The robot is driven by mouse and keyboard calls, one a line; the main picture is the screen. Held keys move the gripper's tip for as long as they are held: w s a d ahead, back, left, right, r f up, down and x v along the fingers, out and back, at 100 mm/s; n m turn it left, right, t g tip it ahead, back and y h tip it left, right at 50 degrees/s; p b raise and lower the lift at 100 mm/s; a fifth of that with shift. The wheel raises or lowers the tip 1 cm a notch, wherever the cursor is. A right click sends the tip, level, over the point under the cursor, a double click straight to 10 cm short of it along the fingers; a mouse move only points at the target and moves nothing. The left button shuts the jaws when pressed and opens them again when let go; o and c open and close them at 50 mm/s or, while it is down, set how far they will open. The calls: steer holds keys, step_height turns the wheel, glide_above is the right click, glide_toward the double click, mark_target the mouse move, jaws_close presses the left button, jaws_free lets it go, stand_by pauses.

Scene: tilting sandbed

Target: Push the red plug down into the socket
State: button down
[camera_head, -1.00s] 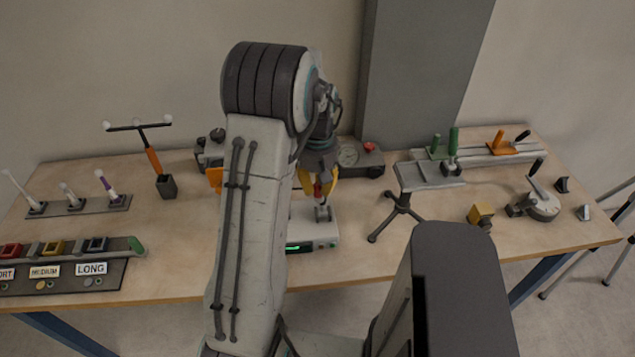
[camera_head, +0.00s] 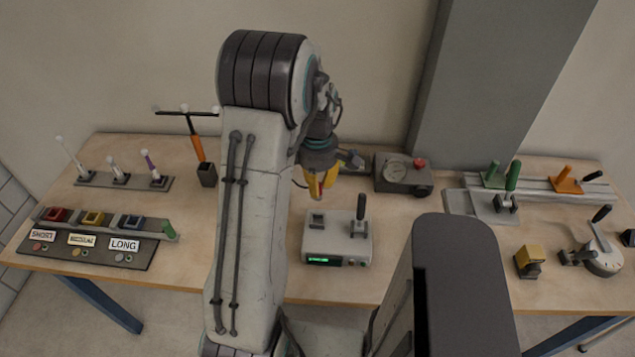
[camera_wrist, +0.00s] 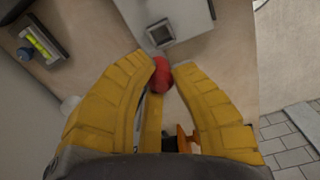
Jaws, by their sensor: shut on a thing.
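My gripper (camera_head: 320,188) is shut, its yellow fingers pointing down behind and above the white box. In the wrist view my gripper (camera_wrist: 163,78) has a red plug (camera_wrist: 161,77) between its fingertips. The socket (camera_head: 317,220) is a square dark-rimmed opening on the left of the white box's top. In the wrist view the socket (camera_wrist: 160,33) lies just beyond the plug, which appears apart from it.
The white box (camera_head: 338,243) has a green display and an upright black lever (camera_head: 358,218). A grey gauge box (camera_head: 397,174) with a red button stands behind to the right. An orange-handled T-tool (camera_head: 199,148) stands left. Bare tabletop lies left and right of the box.

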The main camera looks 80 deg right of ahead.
steer(key=shift+n, duration=1)
steer(key=shift+f, duration=0.25)
steer(key=b, duration=0.7)
glide_above(318, 223)
steer(key=shift+f, duration=4.05)
steer(key=shift+a+f, duration=0.15)
steer(key=shift+f, duration=0.3)
steer(key=c, duration=1.2)
jaws_free()
steer(key=o, duration=0.3)
steer(key=shift+r, duration=0.1)
